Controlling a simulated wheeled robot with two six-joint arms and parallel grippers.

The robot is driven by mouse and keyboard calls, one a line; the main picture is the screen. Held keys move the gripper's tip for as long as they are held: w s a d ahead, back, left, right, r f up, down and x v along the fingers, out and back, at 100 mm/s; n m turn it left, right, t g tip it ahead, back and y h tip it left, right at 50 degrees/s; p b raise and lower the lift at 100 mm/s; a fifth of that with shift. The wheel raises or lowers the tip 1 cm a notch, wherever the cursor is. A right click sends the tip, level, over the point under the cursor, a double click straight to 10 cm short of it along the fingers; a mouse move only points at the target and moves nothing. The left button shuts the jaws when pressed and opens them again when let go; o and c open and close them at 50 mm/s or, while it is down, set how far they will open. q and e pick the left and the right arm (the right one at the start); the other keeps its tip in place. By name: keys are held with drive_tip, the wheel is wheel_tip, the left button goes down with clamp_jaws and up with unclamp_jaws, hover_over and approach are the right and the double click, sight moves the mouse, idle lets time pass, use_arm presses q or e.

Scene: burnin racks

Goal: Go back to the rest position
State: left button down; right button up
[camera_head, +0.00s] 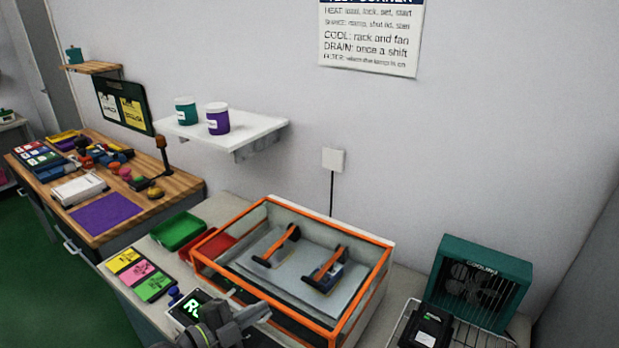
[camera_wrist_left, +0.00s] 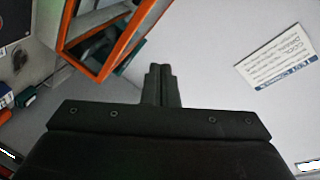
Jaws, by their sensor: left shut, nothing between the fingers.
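My left gripper (camera_head: 254,314) shows at the bottom of the head view, in front of the orange-framed clear box. Its fingers are together and empty. In the left wrist view the closed fingers (camera_wrist_left: 160,86) point toward the pale wall, with nothing between them. My right gripper is in neither view.
The orange-framed box (camera_head: 349,321) stands on the bench, with two orange-and-black clamps inside. A green tray (camera_head: 178,232) and a red tray lie left of it. A teal cooling fan (camera_head: 481,283) and wire rack are at right. A white shelf (camera_head: 262,131) with two jars juts from the wall.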

use_arm(q)
drive_tip(key=s+a+r+n+t+y, duration=0.3)
drive_tip(key=a+r+n+t+y, duration=0.7)
drive_tip(key=a, duration=0.3)
drive_tip(key=s+a+f+n+g+y, duration=0.75)
drive_tip(key=a+n+y, duration=0.25)
drive_tip(key=a+n, duration=0.2)
drive_tip(key=s+d+f+m+g+h, duration=0.1)
drive_tip(key=s+d+f+g+h, duration=0.2)
drive_tip(key=s+f+g, duration=0.35)
drive_tip(key=s+d+f+g+h, duration=0.35)
drive_tip(key=s+f, duration=0.35)
drive_tip(key=s, duration=0.4)
wheel_tip(320, 180, down, 30)
drive_tip(key=a+g+b, duration=0.1)
drive_tip(key=a+b, duration=0.2)
drive_tip(key=b, duration=0.1)
drive_tip(key=s+d+f+g+b, duration=0.1)
drive_tip(key=s+f+b, duration=0.2)
drive_tip(key=s+f, duration=1.2)
wheel_tip(320, 180, down, 3)
drive_tip(key=shift+s+d+f+h+b, duration=0.15)
drive_tip(key=shift+d+h+b, duration=0.15)
drive_tip(key=shift+d+h, duration=0.15)
